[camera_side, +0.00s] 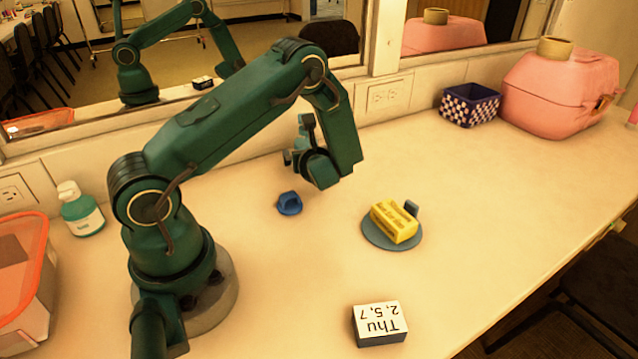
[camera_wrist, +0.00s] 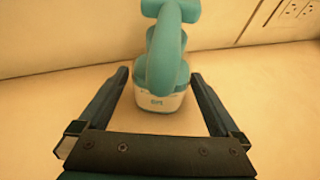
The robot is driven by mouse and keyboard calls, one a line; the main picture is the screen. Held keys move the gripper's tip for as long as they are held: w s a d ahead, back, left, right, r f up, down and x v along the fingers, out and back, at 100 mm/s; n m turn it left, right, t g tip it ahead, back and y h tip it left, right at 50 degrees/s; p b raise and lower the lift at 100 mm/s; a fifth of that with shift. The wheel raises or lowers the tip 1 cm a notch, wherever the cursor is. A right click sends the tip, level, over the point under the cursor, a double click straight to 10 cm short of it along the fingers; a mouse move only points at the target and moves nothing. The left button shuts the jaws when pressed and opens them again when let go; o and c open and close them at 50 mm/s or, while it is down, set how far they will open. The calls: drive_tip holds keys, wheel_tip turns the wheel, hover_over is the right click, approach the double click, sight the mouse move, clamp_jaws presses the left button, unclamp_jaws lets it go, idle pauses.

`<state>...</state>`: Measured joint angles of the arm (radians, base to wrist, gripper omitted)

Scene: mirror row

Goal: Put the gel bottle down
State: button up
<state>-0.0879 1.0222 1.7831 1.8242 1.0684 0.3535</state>
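The gel bottle (camera_wrist: 163,75) is a teal pump bottle with a white label band near its base, in the wrist view. It looks upright, with its base at the counter by the wall. My gripper (camera_wrist: 160,75) is open in the wrist view, one finger on each side of the bottle. Clear gaps show between the fingers and the bottle. In the side view the fingers and bottle are largely hidden by my wrist. A small teal part shows beside it, but I cannot tell whether it is the bottle or the gripper.
A blue ring-like piece (camera_side: 289,203), a yellow block (camera_side: 394,222) on a grey-blue dish (camera_side: 376,240) and a day block (camera_side: 380,324) are on the counter. A white-capped bottle (camera_side: 81,209) stands left. A checkered basket (camera_side: 469,105) and pink carrier (camera_side: 560,92) stand back right.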

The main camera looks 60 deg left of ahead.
drive_tip(key=shift+r, duration=0.2)
drive_tip(key=v, duration=1.1)
drive_tip(key=shift+s+d+r, duration=0.15)
drive_tip(key=shift+d, duration=0.15)
drive_tip(key=s+r+n+g, duration=0.1)
drive_tip(key=n, duration=0.1)
drive_tip(key=s+r+n+h, duration=0.1)
drive_tip(key=s+n, duration=0.1)
drive_tip(key=s+r+n+g+h, duration=0.1)
drive_tip(key=s+n, duration=0.1)
drive_tip(key=shift+s+d+r+g, duration=0.1)
drive_tip(key=shift+d+g, duration=0.2)
drive_tip(key=shift+d, duration=0.1)
drive_tip(key=s+d+r+n+t+h, duration=0.2)
drive_tip(key=s+d+r+n+h, duration=0.1)
drive_tip(key=d+n+h, duration=0.2)
drive_tip(key=s+d+r+n+t+h, duration=0.2)
drive_tip(key=s+d+r+n+h, duration=0.2)
drive_tip(key=d+n, duration=0.6)
drive_tip(key=shift+r+n+h, duration=0.15)
drive_tip(key=shift+n+h, duration=0.15)
drive_tip(key=shift+h, duration=0.7)
